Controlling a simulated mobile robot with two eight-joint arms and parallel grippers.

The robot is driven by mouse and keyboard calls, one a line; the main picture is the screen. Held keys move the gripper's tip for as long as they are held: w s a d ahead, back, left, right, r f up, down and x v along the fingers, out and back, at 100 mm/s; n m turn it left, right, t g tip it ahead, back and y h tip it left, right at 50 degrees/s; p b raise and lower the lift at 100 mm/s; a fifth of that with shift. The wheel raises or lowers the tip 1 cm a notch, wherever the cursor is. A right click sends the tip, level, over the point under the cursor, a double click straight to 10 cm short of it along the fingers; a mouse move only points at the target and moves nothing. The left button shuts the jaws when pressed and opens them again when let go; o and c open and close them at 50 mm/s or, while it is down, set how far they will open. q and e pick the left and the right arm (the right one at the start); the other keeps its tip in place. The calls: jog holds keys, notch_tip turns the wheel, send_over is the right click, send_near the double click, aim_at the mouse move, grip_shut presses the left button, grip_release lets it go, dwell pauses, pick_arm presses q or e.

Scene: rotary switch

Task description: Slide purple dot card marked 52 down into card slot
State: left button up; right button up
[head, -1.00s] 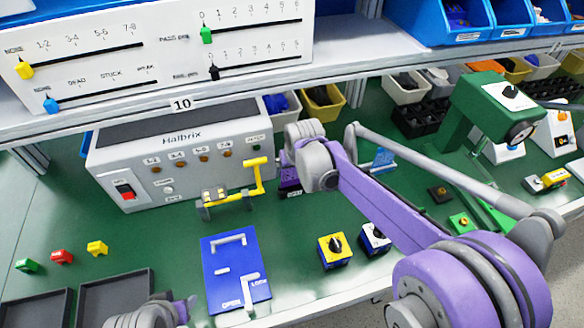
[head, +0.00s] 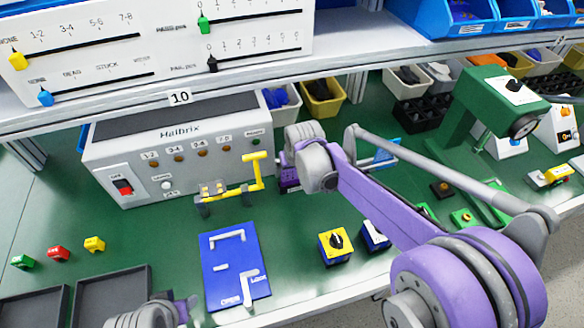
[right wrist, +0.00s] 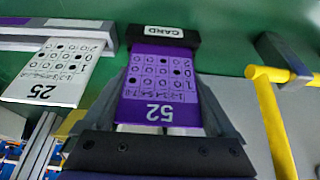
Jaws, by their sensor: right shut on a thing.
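The purple dot card marked 52 (right wrist: 160,92) is between the fingers of my right gripper (right wrist: 165,75) in the right wrist view, and the gripper is shut on it. The card's far end meets the black card slot (right wrist: 163,33) with a white CARD label. I cannot tell how deep the card sits in the slot. In the head view, my right wrist hides most of the card and fingers; a purple patch (head: 289,177) shows beside it. A grey and purple part of my left arm shows at the bottom edge; its fingers are not visible.
A white card marked 25 (right wrist: 48,72) stands beside the purple one. A yellow handle (head: 256,172) and the grey Halbrix box (head: 180,150) are to the left of my right wrist. A blue panel (head: 232,262) and yellow switch block (head: 335,246) lie in front.

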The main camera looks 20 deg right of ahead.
pick_arm(q)
jog(key=shift+f+b, duration=0.35)
jog(key=shift+f, duration=0.05)
pick_arm(e)
jog(key=shift+f, duration=0.6)
jog(key=o, duration=1)
jog(key=shift+r, duration=0.1)
pick_arm(q)
jog(key=shift+r+p, duration=0.75)
pick_arm(e)
jog(key=v, duration=1)
jog(key=shift+r, duration=0.4)
jog(key=shift+s, duration=0.15)
pick_arm(q)
notch_tip(320, 180, up, 8)
jog(key=w+p, duration=0.1)
jog(key=p, duration=0.5)
jog(key=shift+w+f+p, duration=0.25)
jog(key=shift+w+p, duration=0.05)
jog(key=shift+w, duration=0.1)
pick_arm(e)
notch_tip(320, 180, up, 9)
pick_arm(q)
jog(key=shift+s, duration=0.1)
